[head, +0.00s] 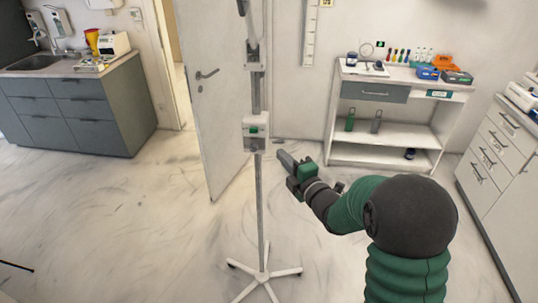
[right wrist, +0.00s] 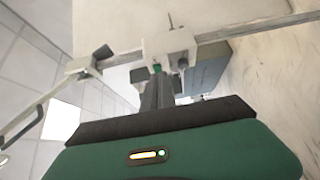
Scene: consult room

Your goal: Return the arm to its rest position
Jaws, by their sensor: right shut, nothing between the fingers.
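My right gripper (head: 286,160) is in the middle of the head view, with its green and black arm coming in from the lower right. Its fingers are shut with nothing between them. They point toward the pole of a wheeled stand (head: 259,200), and in the head view their tips appear just right of it. The right wrist view shows the shut fingers (right wrist: 158,92) in front of a pale box with a green button (right wrist: 172,45) on the stand. I cannot tell whether the fingertips touch it. My left gripper is not in view.
A white shelf unit (head: 390,135) with bottles and coloured boxes stands at the back right. White drawers (head: 490,150) stand at the right edge. A grey sink cabinet (head: 75,110) is at the left. A door (head: 210,110) stands behind the stand.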

